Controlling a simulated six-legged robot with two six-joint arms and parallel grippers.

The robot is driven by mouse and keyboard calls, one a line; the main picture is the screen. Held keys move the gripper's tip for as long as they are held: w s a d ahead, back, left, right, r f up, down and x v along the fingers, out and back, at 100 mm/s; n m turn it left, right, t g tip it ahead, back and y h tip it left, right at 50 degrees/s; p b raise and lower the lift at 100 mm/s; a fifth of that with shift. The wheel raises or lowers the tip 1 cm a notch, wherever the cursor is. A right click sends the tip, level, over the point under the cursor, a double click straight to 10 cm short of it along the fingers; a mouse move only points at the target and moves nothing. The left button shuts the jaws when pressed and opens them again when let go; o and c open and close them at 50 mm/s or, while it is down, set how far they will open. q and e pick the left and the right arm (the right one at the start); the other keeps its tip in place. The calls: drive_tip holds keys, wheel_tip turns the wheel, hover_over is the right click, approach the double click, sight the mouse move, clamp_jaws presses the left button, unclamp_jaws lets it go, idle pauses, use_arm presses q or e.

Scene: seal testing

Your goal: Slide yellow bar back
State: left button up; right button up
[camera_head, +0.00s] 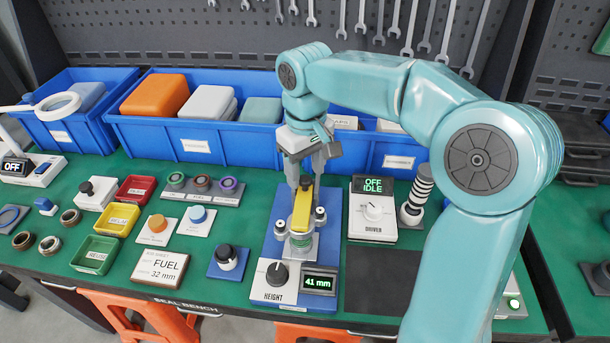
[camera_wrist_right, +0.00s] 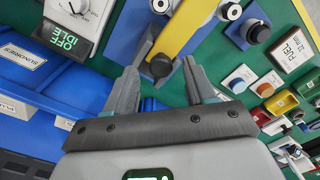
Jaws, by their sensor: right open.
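The yellow bar (camera_head: 301,212) lies lengthwise over the blue height fixture (camera_head: 273,240), between two metal posts. A black knob (camera_head: 306,183) is at its far end. In the right wrist view the yellow bar (camera_wrist_right: 198,28) ends at the black knob (camera_wrist_right: 160,66). My right gripper (camera_head: 306,172) points down over the bar's far end. In the wrist view its open fingers (camera_wrist_right: 162,84) stand on either side of the knob, with gaps and nothing held. Whether they are level with the knob is hard to tell. My left gripper is not in view.
The fixture has a HEIGHT dial (camera_head: 277,273) and a display (camera_head: 319,283) reading 41 mm. A driver box (camera_head: 373,214) reading OFF IDLE stands to its right. Blue bins (camera_head: 240,148) line the back. Small coloured trays (camera_head: 118,218) and buttons sit left.

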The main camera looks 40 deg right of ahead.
drive_tip(key=shift+f, duration=0.6)
clamp_jaws()
drive_tip(key=w+d+p, duration=0.4)
drive_tip(key=d+p, duration=0.1)
drive_tip(key=shift+w+d+r, duration=0.15)
drive_tip(key=shift+w+d, duration=0.15)
unclamp_jaws()
drive_tip(key=shift+w+d, duration=0.1)
